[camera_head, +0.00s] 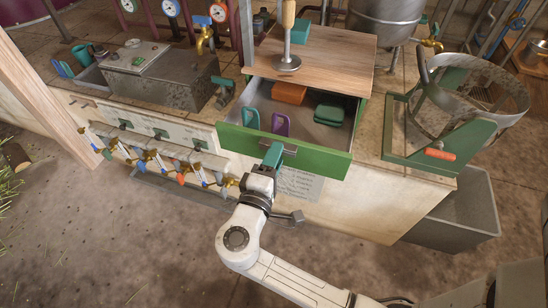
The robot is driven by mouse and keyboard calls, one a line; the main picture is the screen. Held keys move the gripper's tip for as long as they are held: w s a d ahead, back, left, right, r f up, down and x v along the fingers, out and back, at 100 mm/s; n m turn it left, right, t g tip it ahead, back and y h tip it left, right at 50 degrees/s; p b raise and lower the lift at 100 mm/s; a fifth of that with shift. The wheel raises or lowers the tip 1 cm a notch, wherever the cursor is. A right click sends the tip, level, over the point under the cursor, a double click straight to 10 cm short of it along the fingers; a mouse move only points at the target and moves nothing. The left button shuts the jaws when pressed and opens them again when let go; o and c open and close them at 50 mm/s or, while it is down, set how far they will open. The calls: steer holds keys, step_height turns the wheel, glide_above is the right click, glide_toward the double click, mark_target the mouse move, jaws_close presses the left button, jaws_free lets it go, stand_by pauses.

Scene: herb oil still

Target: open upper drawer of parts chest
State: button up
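The parts chest (325,48) has a wooden top and stands on the tiled counter. Its drawer with the green front (325,160) is pulled well out, and its grey inside shows. An orange block (289,93), a dark green block (329,114), a teal piece (250,118) and a purple piece (281,124) are in it. A dark bar handle (288,152) is on the green front. My gripper (272,155), with teal fingers, is at this handle and overlaps its left part. Whether the fingers are closed around it is too small to tell. Any lower drawer is hidden.
A grey metal box (160,75) stands on the counter at left. Several brass taps (152,156) stick out from the counter front. A grey bin (460,215) is at right.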

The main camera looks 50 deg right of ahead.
steer(key=shift+r, duration=0.1)
steer(key=v, duration=1)
steer(key=shift+a, duration=0.35)
steer(key=shift+s, duration=0.1)
